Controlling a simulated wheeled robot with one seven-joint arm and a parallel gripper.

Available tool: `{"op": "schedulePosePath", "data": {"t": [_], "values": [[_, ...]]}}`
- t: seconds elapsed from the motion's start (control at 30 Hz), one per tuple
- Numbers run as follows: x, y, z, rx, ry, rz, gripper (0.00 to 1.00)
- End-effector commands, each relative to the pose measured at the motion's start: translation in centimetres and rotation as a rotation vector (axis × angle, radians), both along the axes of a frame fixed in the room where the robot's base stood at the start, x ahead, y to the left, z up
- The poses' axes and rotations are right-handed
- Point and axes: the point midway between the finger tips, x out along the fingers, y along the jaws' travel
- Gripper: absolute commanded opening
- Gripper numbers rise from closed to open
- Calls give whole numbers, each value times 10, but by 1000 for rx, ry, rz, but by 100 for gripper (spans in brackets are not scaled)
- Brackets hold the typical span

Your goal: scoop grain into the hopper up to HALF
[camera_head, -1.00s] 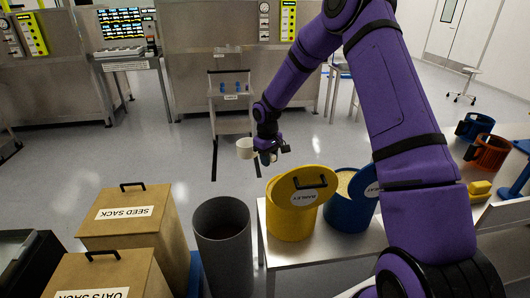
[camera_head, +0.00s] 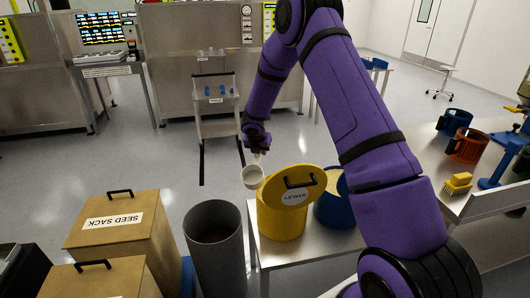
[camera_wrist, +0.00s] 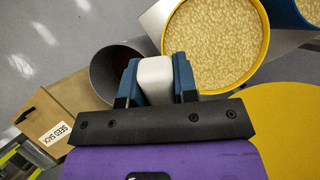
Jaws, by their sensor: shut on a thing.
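My gripper (camera_head: 257,150) is shut on the white handle of a scoop; the handle shows between the blue fingers in the wrist view (camera_wrist: 155,78). The round white scoop cup (camera_head: 252,178) hangs below the gripper, just left of the yellow barley bin (camera_head: 279,219). I cannot tell what is in the cup. The bin stands open and full of pale grain in the wrist view (camera_wrist: 215,45). Its yellow lid (camera_head: 300,181) is tilted at the bin's rim. A tall grey open cylinder (camera_head: 216,262) stands left of the bin; no HALF mark on it shows.
A blue bin of grain (camera_head: 332,212) stands right of the barley bin on the steel table (camera_head: 315,246), partly behind my arm. A seed sack box (camera_head: 120,233) is left of the cylinder. Mugs and a yellow brush (camera_head: 458,183) are at the right.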

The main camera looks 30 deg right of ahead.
Motion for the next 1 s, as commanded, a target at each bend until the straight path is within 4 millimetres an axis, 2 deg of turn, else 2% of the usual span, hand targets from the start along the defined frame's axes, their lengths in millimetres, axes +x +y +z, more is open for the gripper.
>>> {"op": "schedulePosePath", "data": {"t": [0.2, 1.0], "values": [[2, -1, 0, -25, -28, 184, 0], [3, -10, -2, -44, -105, 545, 0]]}}
